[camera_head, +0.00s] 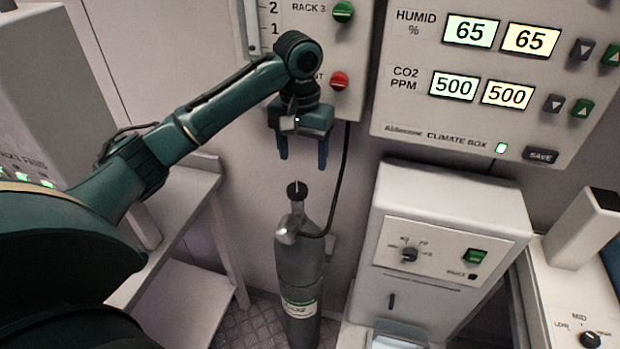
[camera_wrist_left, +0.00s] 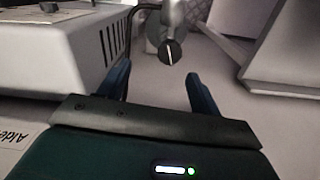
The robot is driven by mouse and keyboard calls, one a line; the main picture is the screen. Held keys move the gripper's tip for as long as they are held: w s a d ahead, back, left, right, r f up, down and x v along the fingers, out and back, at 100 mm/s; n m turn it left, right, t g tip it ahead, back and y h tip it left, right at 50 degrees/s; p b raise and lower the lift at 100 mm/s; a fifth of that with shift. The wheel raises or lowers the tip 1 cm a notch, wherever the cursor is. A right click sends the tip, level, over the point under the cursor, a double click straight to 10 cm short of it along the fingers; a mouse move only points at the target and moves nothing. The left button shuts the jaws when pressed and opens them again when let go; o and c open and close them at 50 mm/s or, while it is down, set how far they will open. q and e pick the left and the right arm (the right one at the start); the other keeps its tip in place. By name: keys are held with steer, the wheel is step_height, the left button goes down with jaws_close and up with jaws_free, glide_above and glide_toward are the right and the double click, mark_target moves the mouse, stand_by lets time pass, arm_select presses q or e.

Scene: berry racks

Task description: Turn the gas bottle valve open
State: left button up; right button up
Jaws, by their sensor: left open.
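The grey gas bottle (camera_head: 300,265) stands upright on the floor against the wall in the head view. Its black valve knob (camera_head: 297,190), with a white pointer line, sits on top. A regulator (camera_head: 288,232) and a dark hose are at its neck. My left gripper (camera_head: 303,166) is open and empty, pointing down just above the valve knob and not touching it. In the left wrist view the knob (camera_wrist_left: 170,51) lies ahead of and between the open blue fingers (camera_wrist_left: 160,85). My right gripper is in neither view.
A white cabinet (camera_head: 445,215) with a dial stands right of the bottle. A climate box (camera_head: 490,75) and a rack panel (camera_head: 340,55) hang on the wall behind. A pale table (camera_head: 185,210) is at the left. The hose (camera_head: 342,180) runs up the wall right of the gripper.

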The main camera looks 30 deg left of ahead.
mark_target(297, 188)
arm_select(q)
steer(key=shift+n, duration=0.4)
steer(key=f, duration=0.3)
steer(key=a+f, duration=0.1)
steer(key=f, duration=0.2)
steer(key=a+f+p, duration=0.1)
steer(key=f, duration=0.3)
steer(key=shift+w, duration=0.4)
steer(key=shift+c, duration=0.3)
steer(key=shift+r, duration=0.1)
steer(key=c, duration=0.9)
